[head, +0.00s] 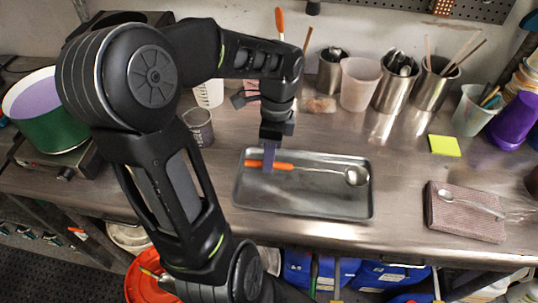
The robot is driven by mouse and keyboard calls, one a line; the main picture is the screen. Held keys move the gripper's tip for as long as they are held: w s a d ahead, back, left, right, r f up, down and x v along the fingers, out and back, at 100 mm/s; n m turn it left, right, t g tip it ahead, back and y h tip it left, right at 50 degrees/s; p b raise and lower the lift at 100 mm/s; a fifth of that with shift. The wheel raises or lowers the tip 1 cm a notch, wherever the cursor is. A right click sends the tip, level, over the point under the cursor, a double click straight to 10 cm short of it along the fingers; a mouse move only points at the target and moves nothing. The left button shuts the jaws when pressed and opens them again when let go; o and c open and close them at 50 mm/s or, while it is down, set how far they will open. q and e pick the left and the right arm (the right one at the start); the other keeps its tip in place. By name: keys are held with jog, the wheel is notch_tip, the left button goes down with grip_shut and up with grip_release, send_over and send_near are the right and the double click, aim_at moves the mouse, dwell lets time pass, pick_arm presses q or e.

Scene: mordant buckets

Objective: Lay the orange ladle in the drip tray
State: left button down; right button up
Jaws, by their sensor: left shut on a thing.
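The orange ladle (316,170) has an orange handle at its left and a round metal bowl at its right end. It lies level over the grey metal drip tray (300,207), inside the tray's outline. The bowl is close to the tray's right rim. My left gripper (268,166) points down over the tray's left part and is shut on the ladle's orange handle. Whether the ladle touches the tray floor is hard to tell. My right gripper is not in view.
Metal cups with utensils (394,82) stand behind the tray, with a translucent beaker (359,84) among them. A green pot (50,115) stands at left. A spoon (468,202) rests on a folded cloth (455,222) at right. A yellow note (444,145) lies on the bench.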

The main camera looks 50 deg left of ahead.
pick_arm(q)
jog(key=shift+f+b, duration=0.8)
jog(key=shift+f, duration=0.45)
jog(key=c, duration=1.2)
grip_release()
jog(key=shift+c, duration=0.2)
notch_tip(320, 180, up, 8)
jog(key=w, duration=0.1)
jog(key=shift+w+a+f, duration=0.15)
jog(key=shift+w+a, duration=0.1)
